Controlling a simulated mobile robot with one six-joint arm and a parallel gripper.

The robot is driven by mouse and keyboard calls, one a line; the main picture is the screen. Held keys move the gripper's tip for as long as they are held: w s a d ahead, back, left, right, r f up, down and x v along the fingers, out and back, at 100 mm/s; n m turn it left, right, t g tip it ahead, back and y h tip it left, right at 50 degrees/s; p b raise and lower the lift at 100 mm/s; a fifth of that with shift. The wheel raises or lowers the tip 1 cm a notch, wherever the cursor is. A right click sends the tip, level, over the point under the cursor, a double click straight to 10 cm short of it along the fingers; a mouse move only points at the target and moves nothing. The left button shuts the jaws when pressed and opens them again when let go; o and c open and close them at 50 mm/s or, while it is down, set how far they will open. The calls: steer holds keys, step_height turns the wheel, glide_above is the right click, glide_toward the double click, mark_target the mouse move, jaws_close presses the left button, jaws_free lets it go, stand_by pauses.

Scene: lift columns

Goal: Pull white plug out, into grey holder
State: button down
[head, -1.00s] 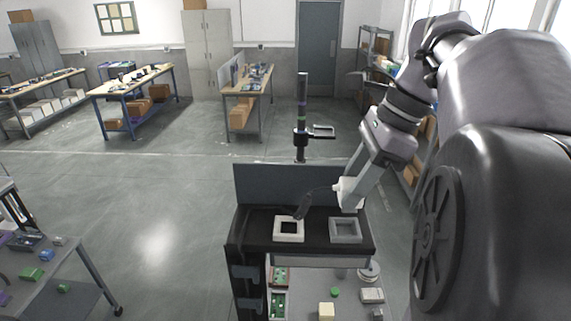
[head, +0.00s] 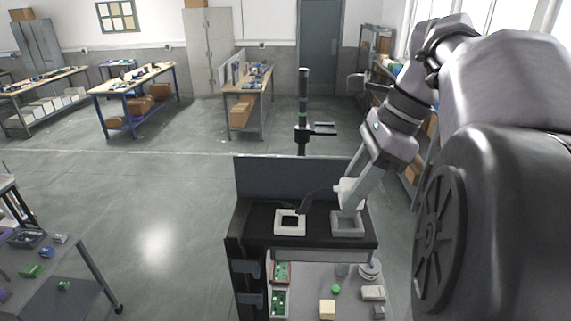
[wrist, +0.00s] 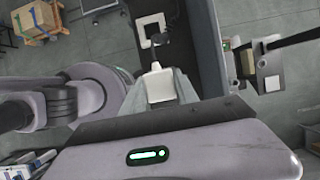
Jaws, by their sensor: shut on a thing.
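My gripper (head: 348,196) is shut on the white plug (head: 345,188), just above the back of the grey holder (head: 347,230). In the wrist view the plug (wrist: 159,88) sits between the fingers. A dark cable (head: 318,190) runs left from the plug to a dark end piece near the white square frame (head: 290,230). The frame has a dark opening and also shows in the wrist view (wrist: 151,22). The grey holder is a square frame to its right; I cannot tell whether the plug touches it. The holder is not clearly visible in the wrist view.
The frame and holder stand on a black shelf (head: 258,238) with a grey back panel (head: 290,180) behind. A lower shelf holds several small parts. A dark post (head: 303,110) with a side arm stands behind the panel. Open floor lies to the left.

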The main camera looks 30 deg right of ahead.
mark_target(343, 183)
steer(key=shift+f+b, duration=0.85)
steer(key=shift+f, duration=0.3)
stand_by(0.5)
steer(key=shift+c, duration=1.4)
jaws_free()
steer(key=shift+r, duration=0.1)
step_height(343, 183, up, 5)
steer(key=p, duration=0.5)
steer(key=shift+r+p, duration=0.5)
steer(key=shift+r, duration=0.5)
